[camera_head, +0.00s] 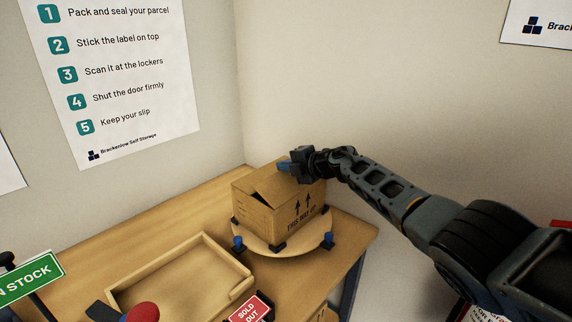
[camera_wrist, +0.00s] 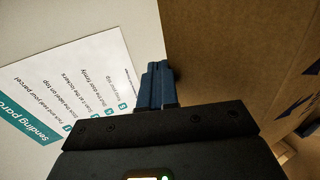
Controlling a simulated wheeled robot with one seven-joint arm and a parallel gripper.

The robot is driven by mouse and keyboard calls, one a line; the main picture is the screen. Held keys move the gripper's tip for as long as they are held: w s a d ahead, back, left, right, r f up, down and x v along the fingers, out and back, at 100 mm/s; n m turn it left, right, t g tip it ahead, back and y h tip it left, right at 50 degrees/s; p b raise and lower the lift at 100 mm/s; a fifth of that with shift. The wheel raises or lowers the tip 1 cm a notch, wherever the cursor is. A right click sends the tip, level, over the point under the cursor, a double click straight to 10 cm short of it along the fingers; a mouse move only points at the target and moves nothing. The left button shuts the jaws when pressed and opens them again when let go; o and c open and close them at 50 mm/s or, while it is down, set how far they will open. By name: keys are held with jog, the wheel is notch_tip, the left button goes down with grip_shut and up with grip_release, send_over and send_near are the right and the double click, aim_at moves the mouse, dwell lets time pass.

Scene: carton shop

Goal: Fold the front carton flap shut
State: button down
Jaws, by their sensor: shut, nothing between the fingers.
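A brown cardboard carton (camera_head: 253,211) stands on a round wooden turntable (camera_head: 291,246), with arrows and print on its right-hand side. Its top flaps (camera_head: 283,186) look partly folded in, with a dark gap by the left edge; which one is the front flap I cannot tell. My gripper (camera_head: 285,166) is at the far side of the carton's top, its blue fingers shut and empty. In the wrist view the fingers (camera_wrist: 157,84) are together beside a brown cardboard face (camera_wrist: 225,50). Whether they touch it I cannot tell. My gripper and arm hide the carton's far right corner.
Blue and black clamps (camera_head: 239,242) sit around the turntable's rim. A shallow wooden tray (camera_head: 183,274) lies on the bench (camera_head: 160,222) to the left. A red sold-out sign (camera_head: 249,308) and a green stock sign (camera_head: 30,278) stand in front. Walls close off the back.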

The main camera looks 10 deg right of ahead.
jog(key=shift+w+a+f+g+h, duration=0.15)
jog(key=shift+w+f+g+h, duration=0.15)
jog(key=shift+g+h, duration=0.25)
jog(key=shift+a+f, duration=0.1)
jog(key=shift+f, duration=0.25)
jog(key=shift+w+a+f, duration=0.1)
jog(key=shift+w+f, duration=0.05)
jog(key=shift+f, duration=0.2)
dwell(0.3)
jog(key=shift+r+p, duration=0.1)
jog(key=shift+p, duration=0.25)
